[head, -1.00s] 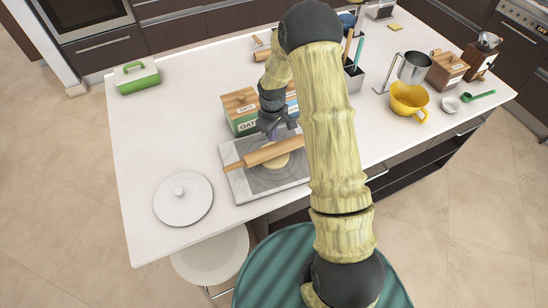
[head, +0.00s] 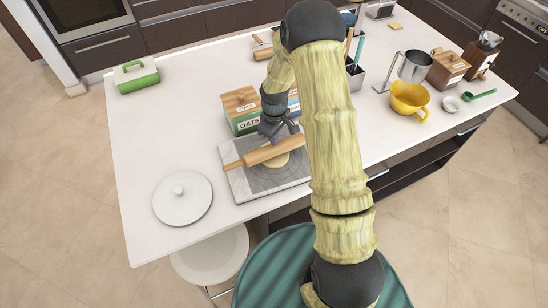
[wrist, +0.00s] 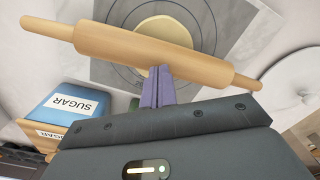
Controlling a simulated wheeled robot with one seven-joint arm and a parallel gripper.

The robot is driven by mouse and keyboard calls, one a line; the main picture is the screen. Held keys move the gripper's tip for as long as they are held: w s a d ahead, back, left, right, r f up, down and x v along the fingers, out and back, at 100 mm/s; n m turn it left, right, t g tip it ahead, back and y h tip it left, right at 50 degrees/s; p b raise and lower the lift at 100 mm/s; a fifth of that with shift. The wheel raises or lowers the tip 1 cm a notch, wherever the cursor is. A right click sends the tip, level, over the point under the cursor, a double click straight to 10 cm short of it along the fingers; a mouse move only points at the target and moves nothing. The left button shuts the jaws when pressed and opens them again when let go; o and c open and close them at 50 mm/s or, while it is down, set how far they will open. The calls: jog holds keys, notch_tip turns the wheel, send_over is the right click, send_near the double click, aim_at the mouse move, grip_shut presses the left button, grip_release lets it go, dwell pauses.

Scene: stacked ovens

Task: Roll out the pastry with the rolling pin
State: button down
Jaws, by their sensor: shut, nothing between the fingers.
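The wooden rolling pin (head: 258,154) lies across the flat round pastry (head: 277,163) on a grey marble board (head: 240,188) with ring markings. In the wrist view the pin (wrist: 120,45) covers part of the pastry (wrist: 166,30), and its handles stick out on both sides. My gripper (head: 276,139) is just behind the pin on the oats-box side. Its purple fingers (wrist: 156,84) are shut together and empty, with their tips at the pin's edge. I cannot tell whether they touch it.
A blue sugar box (wrist: 72,108) is near my gripper in the wrist view. A white round lid (head: 183,200) lies left of the board.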

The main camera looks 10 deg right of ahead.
jog(key=shift+f+b, duration=0.3)
jog(key=shift+f, duration=0.25)
jog(key=shift+s, duration=0.1)
jog(key=shift+s+d, duration=0.15)
jog(key=shift+s, duration=0.4)
jog(key=shift+w+r+p, duration=0.1)
jog(key=shift+r+p, duration=0.6)
jog(key=shift+r, duration=0.35)
jog(key=shift+w, duration=0.15)
jog(key=shift+f+b, duration=0.8)
jog(key=shift+f, duration=0.3)
